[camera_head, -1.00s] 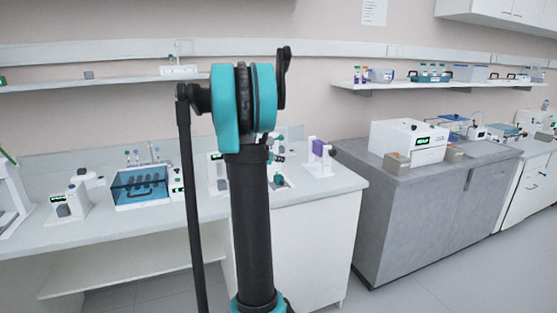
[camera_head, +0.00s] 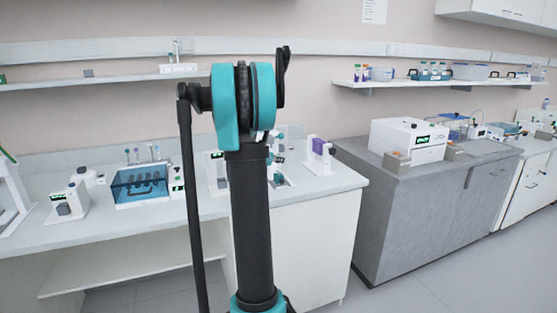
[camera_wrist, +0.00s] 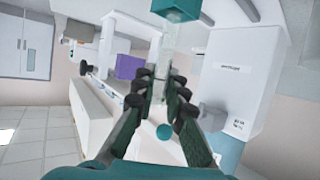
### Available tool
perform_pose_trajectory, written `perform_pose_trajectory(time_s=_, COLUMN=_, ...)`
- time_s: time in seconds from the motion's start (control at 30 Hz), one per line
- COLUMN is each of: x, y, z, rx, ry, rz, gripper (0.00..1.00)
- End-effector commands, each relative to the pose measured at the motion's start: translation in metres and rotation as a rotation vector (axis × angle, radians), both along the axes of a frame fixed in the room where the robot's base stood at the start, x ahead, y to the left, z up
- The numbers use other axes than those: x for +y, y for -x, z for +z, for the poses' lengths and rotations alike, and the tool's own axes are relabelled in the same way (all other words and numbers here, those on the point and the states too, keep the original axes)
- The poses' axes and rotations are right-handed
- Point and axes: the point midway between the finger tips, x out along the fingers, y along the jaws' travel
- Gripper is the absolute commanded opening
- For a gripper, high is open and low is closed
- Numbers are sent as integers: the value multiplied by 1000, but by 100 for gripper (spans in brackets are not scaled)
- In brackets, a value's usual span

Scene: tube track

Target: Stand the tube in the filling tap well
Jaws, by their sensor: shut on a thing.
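My gripper (camera_wrist: 160,82) reaches up the middle of the wrist view, its dark fingers closed on the tube. The tube is hard to make out; a pale, clear shape shows between and beyond the fingertips. A small teal ball (camera_wrist: 163,131) shows between the fingers, nearer the camera. A white labelled device (camera_wrist: 237,70) stands close on the right in the wrist view, with a teal block (camera_wrist: 176,9) at the top. I cannot make out the well or whether the tube touches it. In the head view, my arm hides most of the gripper and tube.
A purple block on a white stand (camera_head: 317,147) is at the bench's right end; it also shows left of the fingers in the wrist view (camera_wrist: 129,66). A blue clear-walled box (camera_head: 139,184) stands left on the bench (camera_head: 130,224). A grey cabinet (camera_head: 425,215) is at right.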

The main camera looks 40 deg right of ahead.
Motion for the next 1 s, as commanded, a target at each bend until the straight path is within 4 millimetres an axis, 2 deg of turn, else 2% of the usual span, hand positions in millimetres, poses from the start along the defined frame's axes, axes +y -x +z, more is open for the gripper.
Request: perform_pose_trajectory(time_s=1.0, x=0, y=0, z=-16, rx=0, ry=0, rz=0, gripper=0)
